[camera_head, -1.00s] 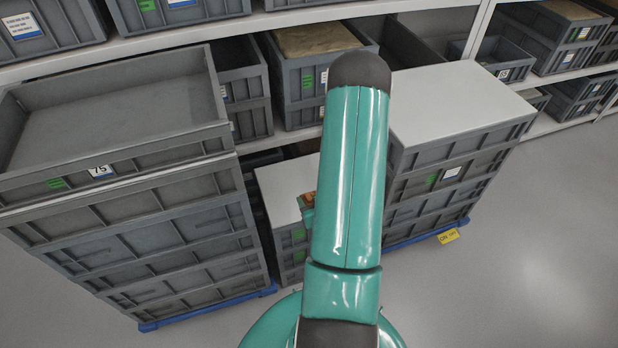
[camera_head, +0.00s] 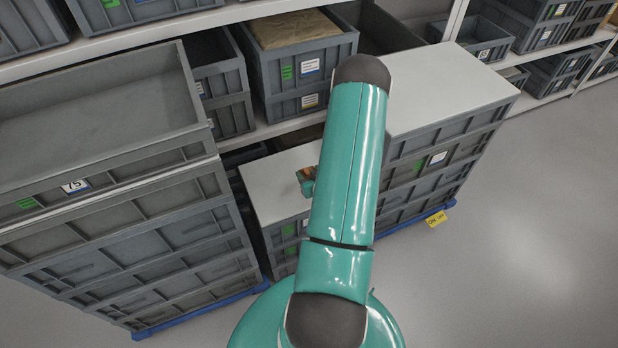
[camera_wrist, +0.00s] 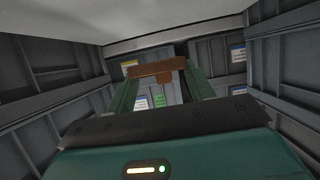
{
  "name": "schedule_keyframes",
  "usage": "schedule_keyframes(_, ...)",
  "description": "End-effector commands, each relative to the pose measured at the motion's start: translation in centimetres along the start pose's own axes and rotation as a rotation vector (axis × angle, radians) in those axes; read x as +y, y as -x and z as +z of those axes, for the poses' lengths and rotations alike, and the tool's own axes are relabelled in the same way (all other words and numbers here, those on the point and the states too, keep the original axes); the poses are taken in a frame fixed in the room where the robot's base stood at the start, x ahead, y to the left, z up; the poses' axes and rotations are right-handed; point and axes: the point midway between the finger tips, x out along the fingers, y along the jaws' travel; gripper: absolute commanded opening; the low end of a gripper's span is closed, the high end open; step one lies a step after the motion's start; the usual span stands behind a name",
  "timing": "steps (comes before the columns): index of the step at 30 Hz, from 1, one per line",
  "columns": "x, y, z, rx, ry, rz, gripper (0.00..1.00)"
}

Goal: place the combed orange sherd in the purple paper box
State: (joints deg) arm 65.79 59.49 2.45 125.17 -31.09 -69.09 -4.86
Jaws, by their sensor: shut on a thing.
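My gripper (camera_wrist: 158,80) is shut on an orange-brown sherd (camera_wrist: 158,68), which spans between the two green fingers in the wrist view. The sherd's combed surface is too small to make out. In the head view my gripper is mostly hidden behind my arm; a small piece of it (camera_head: 307,188) shows left of the arm, with an orange-brown bit (camera_head: 304,174) beside it, above or at the low white-topped stack (camera_head: 268,190). I see no purple paper box in either view.
A tall crate stack with an empty open crate (camera_head: 90,120) stands left. A white-topped crate stack (camera_head: 450,85) stands right. Behind are shelves with grey crates, one holding a brown slab (camera_head: 293,28). Open floor (camera_head: 520,240) lies to the right.

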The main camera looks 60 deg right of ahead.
Motion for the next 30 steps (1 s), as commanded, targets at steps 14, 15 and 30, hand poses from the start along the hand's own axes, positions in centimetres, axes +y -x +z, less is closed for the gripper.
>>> schedule_keyframes(14,1.5,-5.5,3.5,-0.002,-0.002,0.0,0.3)
schedule_keyframes(15,1.5,-5.7,4.1,-0.002,-0.002,0.0,0.3)
schedule_keyframes(30,1.4,-6.4,5.7,0.0,0.0,0.0,0.3)
